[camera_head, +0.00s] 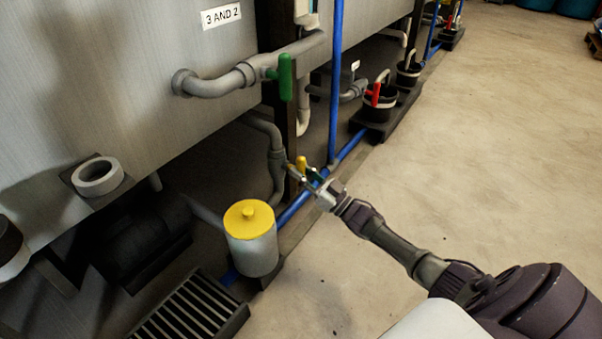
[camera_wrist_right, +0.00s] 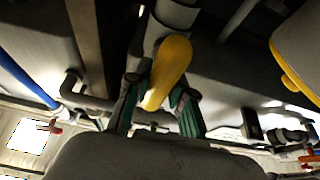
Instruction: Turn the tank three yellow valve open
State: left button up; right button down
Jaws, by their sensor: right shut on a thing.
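The yellow valve handle (camera_head: 301,163) sits on a grey pipe low beneath the tank, beside the blue pipe. My right gripper (camera_head: 310,176) reaches it from the lower right. In the right wrist view the yellow handle (camera_wrist_right: 169,70) lies between the two green-padded fingers of my right gripper (camera_wrist_right: 158,108), which is shut on it. The valve's body is partly hidden behind the handle and fingers. My left gripper is in neither view.
A yellow-lidded canister (camera_head: 250,240) stands close to the left of my gripper. A dark grate (camera_head: 190,310) is at the front. The floor (camera_head: 480,150) at right is clear.

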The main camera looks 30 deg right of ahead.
jog(key=shift+f, duration=0.1)
dwell(0.3)
jog(key=c, duration=1)
grip_release()
jog(key=shift+s, duration=0.1)
jog(key=v, duration=1.2)
